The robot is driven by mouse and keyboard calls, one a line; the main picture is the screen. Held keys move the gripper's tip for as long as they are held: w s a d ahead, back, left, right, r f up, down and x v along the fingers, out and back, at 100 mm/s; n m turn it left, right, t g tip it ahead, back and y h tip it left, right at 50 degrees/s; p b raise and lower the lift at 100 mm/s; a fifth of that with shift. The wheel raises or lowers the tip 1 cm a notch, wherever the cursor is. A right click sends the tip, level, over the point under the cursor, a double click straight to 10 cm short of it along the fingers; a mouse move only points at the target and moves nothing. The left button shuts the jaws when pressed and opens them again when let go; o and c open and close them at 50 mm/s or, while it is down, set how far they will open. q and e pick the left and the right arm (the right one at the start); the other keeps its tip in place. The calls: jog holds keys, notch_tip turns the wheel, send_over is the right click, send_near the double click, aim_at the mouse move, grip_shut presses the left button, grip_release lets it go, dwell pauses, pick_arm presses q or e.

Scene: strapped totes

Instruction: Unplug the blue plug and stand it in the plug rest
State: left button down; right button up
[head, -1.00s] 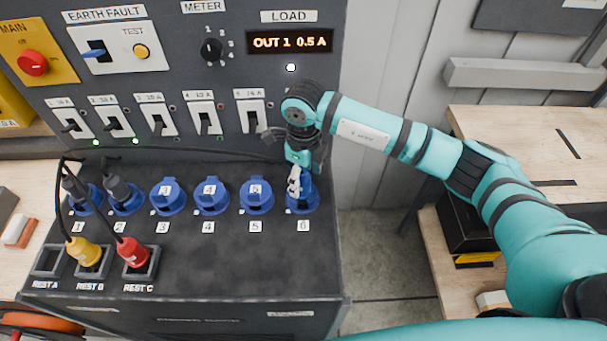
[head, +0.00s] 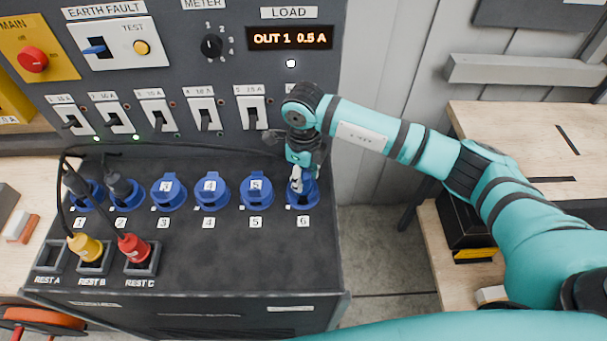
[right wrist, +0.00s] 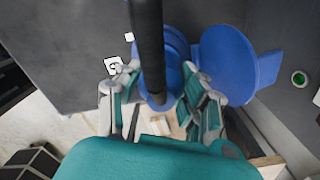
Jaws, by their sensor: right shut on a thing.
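My right gripper (head: 297,180) is at socket 6 (head: 303,203), the rightmost blue socket, with its fingers closed at the thing plugged in there. In the right wrist view the fingers (right wrist: 160,100) stand on both sides of a blue plug (right wrist: 172,82) with a thick black cable or sleeve in front of it. Fingers and sleeve hide much of the plug, and I cannot tell how deep it sits. The socket's blue lid (right wrist: 230,62) is open beside it. Of the plug rests, REST A (head: 50,258) is empty. My left gripper is out of view.
A yellow plug (head: 86,247) stands in REST B and a red plug (head: 134,248) in REST C. Dark plugs (head: 120,188) with black cables sit in sockets 1 and 2. Sockets 3 to 5 have closed lids. The panel front between the sockets and its lower edge is clear right of REST C.

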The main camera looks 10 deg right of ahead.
jog(key=shift+n+b, duration=1.1)
jog(key=shift+b, duration=0.1)
jog(key=shift+w, duration=0.1)
jog(key=shift+n+b, duration=0.35)
jog(key=shift+n, duration=0.05)
jog(key=shift+n+b, duration=0.6)
jog(key=shift+b, duration=0.2)
jog(key=shift+n+b, duration=0.6)
jog(key=shift+n+b, duration=0.35)
jog(key=shift+n, duration=0.05)
jog(key=shift+n+b, duration=1.1)
jog(key=shift+b, duration=0.15)
